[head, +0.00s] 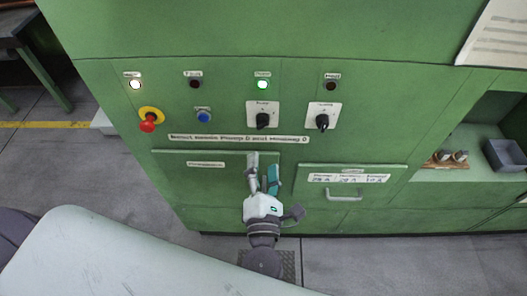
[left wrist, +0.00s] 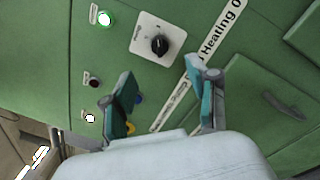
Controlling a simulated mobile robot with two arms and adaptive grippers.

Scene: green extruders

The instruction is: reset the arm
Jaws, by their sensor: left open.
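My left gripper (head: 263,172) is in front of the green machine's panel (head: 225,125) in the head view, below the label strip and over the right end of the left drawer front. Its two fingers are apart with nothing between them. In the left wrist view, the open fingers (left wrist: 165,95) point toward the panel, and a black rotary knob (left wrist: 160,45) on a white plate shows beyond them. The gap between fingertips and panel is hard to judge. My right gripper does not show in either view.
The panel has a red emergency button (head: 148,122), a blue button (head: 204,117), a lit green lamp (head: 262,85) and two black knobs (head: 263,120) (head: 322,122). A handled drawer (head: 345,195) is at right. A shelf holds a grey bin (head: 505,155). Grey floor lies left.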

